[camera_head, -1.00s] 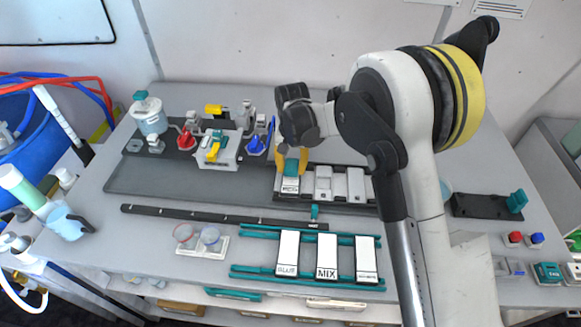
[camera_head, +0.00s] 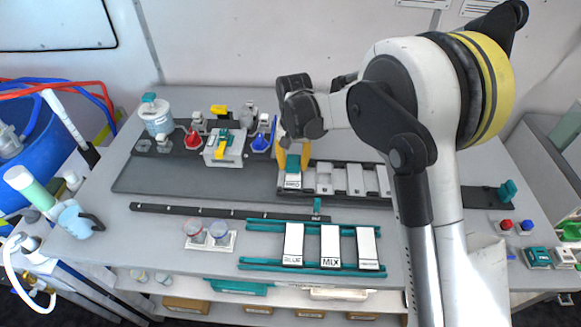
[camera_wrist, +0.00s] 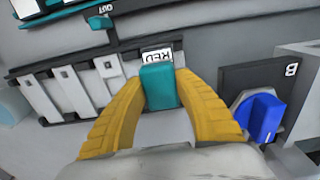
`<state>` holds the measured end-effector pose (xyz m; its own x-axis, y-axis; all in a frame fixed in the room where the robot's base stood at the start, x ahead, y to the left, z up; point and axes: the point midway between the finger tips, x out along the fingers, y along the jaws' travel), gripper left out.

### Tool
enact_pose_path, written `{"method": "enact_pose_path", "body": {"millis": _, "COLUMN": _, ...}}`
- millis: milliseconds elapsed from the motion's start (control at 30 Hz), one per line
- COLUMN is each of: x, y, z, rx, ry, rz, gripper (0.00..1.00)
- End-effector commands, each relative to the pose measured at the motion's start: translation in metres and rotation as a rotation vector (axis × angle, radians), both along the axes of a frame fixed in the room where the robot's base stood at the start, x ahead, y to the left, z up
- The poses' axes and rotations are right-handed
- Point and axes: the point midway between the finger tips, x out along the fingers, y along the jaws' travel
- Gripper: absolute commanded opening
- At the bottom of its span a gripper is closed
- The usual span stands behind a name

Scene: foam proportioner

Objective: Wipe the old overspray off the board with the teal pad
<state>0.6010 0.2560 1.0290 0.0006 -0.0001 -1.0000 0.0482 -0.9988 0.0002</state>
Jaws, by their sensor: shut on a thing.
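My gripper (camera_head: 293,155) has its yellow fingers closed on a teal block (camera_wrist: 160,87). The block also shows in the head view (camera_head: 293,163). I cannot tell for certain that it is the pad. Three white cards, one marked MIX (camera_head: 330,246), lie across teal rails (camera_head: 255,265) near the table's front. I cannot make out overspray on any surface, nor whether the block touches the rack.
A blue valve handle (camera_wrist: 260,117) is close to the right finger, beside a plate marked B.

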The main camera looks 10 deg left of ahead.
Motion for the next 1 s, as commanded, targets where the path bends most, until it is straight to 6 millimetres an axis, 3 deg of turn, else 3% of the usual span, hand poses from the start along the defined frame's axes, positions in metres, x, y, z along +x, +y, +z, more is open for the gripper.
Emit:
{"method": "enact_pose_path", "body": {"millis": 333, "x": 0.003, "y": -0.009, "z": 0.029, "rx": 0.0, "ry": 0.0, "rz": -0.003, "gripper": 0.0}}
{"method": "enact_pose_path", "body": {"millis": 1000, "x": 0.003, "y": -0.009, "z": 0.029, "rx": 0.0, "ry": 0.0, "rz": -0.002, "gripper": 0.0}}
